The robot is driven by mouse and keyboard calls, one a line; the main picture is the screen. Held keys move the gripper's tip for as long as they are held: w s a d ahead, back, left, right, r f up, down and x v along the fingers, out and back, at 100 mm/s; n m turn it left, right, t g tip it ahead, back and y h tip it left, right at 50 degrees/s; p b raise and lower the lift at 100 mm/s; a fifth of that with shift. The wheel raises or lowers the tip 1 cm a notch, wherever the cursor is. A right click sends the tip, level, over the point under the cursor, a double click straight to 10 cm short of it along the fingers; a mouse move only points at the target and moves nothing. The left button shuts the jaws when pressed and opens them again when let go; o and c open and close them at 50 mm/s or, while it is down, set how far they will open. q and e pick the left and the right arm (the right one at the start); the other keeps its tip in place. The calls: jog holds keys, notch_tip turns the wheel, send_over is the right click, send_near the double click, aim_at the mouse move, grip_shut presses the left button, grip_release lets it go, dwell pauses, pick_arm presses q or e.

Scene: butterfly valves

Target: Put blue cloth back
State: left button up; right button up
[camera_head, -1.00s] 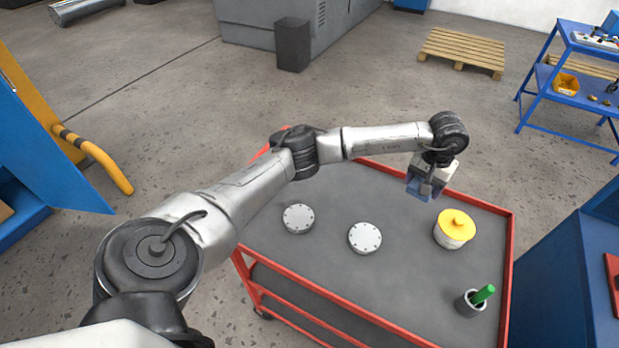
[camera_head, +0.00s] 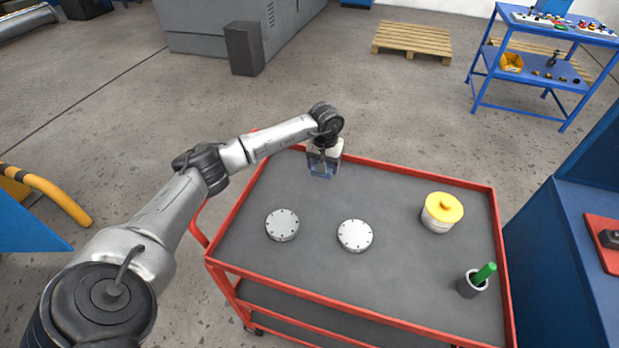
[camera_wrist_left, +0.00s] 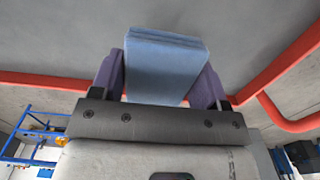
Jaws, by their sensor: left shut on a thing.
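The blue cloth (camera_wrist_left: 165,65) is a folded block between the fingers of my left gripper in the left wrist view. My left gripper (camera_head: 322,172) is shut on it, above the far left part of the red cart's grey top (camera_head: 330,290). My right gripper is in no view.
Two round grey flanges (camera_head: 282,225) (camera_head: 355,235) lie on the cart top. A yellow-lidded white tub (camera_head: 441,212) and a dark cup with a green handle (camera_head: 473,284) stand at the right. A blue shelf (camera_head: 545,75) and a pallet (camera_head: 411,41) are beyond.

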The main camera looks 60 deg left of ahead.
aim_at(310, 181)
pick_arm(q)
jog(key=a+f, duration=0.1)
jog(key=s+a, duration=0.1)
jog(key=s+a+f, duration=0.1)
jog(key=shift+s+a+f+b, duration=0.2)
jog(key=shift+a+f+b, duration=0.05)
jog(key=shift+f+b, duration=0.5)
jog(key=shift+f, duration=1.5)
jog(key=shift+f, duration=0.1)
jog(key=shift+f, duration=0.15)
jog(key=o, duration=0.9)
